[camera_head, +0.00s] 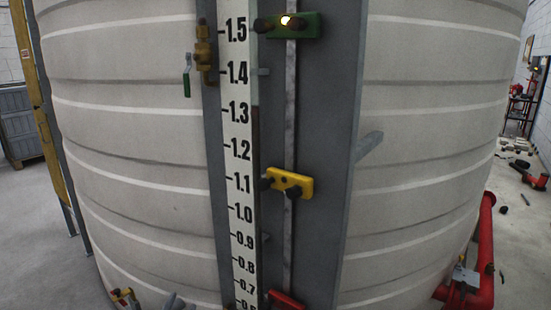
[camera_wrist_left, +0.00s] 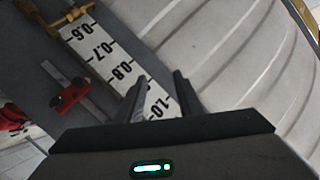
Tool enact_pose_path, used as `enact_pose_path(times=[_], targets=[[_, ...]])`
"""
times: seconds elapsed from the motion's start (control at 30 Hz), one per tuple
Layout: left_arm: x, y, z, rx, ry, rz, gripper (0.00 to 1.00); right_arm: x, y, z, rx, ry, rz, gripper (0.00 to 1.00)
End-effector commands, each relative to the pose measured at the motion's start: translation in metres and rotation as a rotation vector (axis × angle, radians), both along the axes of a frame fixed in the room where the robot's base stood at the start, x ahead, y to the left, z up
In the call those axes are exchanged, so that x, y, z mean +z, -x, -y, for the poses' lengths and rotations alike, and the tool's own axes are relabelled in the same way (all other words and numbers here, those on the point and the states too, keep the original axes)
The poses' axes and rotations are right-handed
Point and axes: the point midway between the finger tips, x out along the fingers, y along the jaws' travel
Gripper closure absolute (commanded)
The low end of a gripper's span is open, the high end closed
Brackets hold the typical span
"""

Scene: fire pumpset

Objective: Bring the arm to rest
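My left gripper (camera_wrist_left: 160,76) shows in the left wrist view with its two dark fingers apart and nothing between them. Behind the fingers is the white level scale (camera_wrist_left: 98,55), near its 0.8 to 1.0 marks. In the head view, only a small grey piece that looks like my left gripper (camera_head: 175,301) shows at the bottom edge, left of the level scale (camera_head: 240,150). Its fingers cannot be made out there. My right gripper is in neither view.
A large ribbed tank (camera_head: 140,150) fills the head view. Its grey panel carries a green block (camera_head: 305,27), a yellow block (camera_head: 290,183) and a red block (camera_head: 285,301). A brass valve (camera_head: 204,55) is at upper left. A red pipe (camera_head: 485,250) stands at right.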

Motion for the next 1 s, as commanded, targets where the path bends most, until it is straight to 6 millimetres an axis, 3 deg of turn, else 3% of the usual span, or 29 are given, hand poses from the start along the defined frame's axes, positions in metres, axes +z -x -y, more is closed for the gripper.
enact_pose_path(times=[0.03,0.2,0.4,0.7,0.97,1.0], targets=[[-0.029,0.020,-0.004,0.016,0.042,-0.081,0.66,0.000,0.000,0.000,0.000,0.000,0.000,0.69],[-0.110,0.090,-0.012,0.072,0.171,-0.343,0.66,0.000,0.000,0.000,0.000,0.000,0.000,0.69],[-0.179,0.183,-0.014,0.140,0.295,-0.623,0.66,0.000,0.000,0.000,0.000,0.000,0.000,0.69],[-0.221,0.275,-0.012,0.205,0.387,-0.868,0.66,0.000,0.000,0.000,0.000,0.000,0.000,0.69],[-0.237,0.337,-0.009,0.248,0.438,-1.023,0.66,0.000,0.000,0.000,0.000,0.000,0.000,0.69],[-0.243,0.335,-0.008,0.248,0.440,-1.023,0.66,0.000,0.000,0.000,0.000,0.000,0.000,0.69]])
